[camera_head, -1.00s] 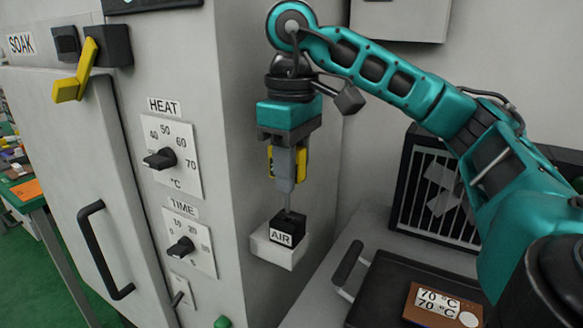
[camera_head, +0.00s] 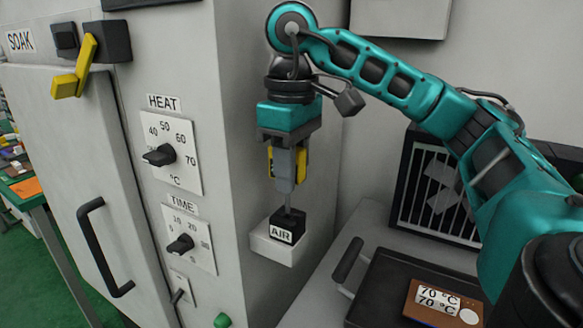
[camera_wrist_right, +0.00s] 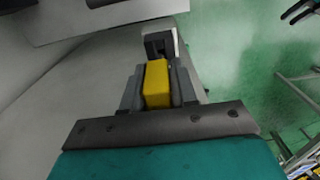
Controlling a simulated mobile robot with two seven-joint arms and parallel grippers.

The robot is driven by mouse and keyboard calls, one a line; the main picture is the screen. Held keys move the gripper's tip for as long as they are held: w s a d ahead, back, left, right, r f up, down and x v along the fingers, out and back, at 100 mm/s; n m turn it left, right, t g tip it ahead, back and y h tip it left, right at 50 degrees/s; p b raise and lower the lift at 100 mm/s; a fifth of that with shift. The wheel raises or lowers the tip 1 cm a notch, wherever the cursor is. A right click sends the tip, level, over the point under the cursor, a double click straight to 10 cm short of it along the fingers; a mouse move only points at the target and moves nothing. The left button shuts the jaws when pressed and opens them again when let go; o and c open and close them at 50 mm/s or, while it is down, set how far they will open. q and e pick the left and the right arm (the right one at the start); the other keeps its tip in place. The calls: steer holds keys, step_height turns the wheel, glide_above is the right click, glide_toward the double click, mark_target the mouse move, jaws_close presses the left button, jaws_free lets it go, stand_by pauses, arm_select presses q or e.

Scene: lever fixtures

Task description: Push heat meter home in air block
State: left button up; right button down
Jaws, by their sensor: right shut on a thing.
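The air block (camera_head: 287,228) is a black block labelled AIR on a white bracket (camera_head: 276,250) fixed to the side of the grey cabinet. My right gripper (camera_head: 287,185) points straight down above it, shut on the yellow heat meter (camera_head: 301,163). A thin grey stem (camera_head: 289,207) runs from between the fingers down to the top of the block; how deep it sits cannot be told. In the right wrist view the yellow meter body (camera_wrist_right: 157,84) sits between the fingers, with the dark block (camera_wrist_right: 158,46) beyond. My left gripper is not in view.
The cabinet front has a HEAT dial (camera_head: 160,155), a TIME dial (camera_head: 181,244), a black door handle (camera_head: 104,248) and a yellow lever (camera_head: 75,70). A black-lidded case (camera_head: 385,285) with 70 °C labels lies right of the block. A grille (camera_head: 430,190) stands behind.

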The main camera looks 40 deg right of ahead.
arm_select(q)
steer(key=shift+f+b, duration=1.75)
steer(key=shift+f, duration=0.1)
arm_select(e)
steer(key=shift+f, duration=2.15)
steer(key=c, duration=0.8)
jaws_free()
steer(key=shift+r+p, duration=0.4)
steer(key=shift+r, duration=0.15)
step_height(320, 180, up, 6)
steer(key=p, duration=0.4)
steer(key=shift+f, duration=0.1)
step_height(320, 180, up, 6)
steer(key=p, duration=0.4)
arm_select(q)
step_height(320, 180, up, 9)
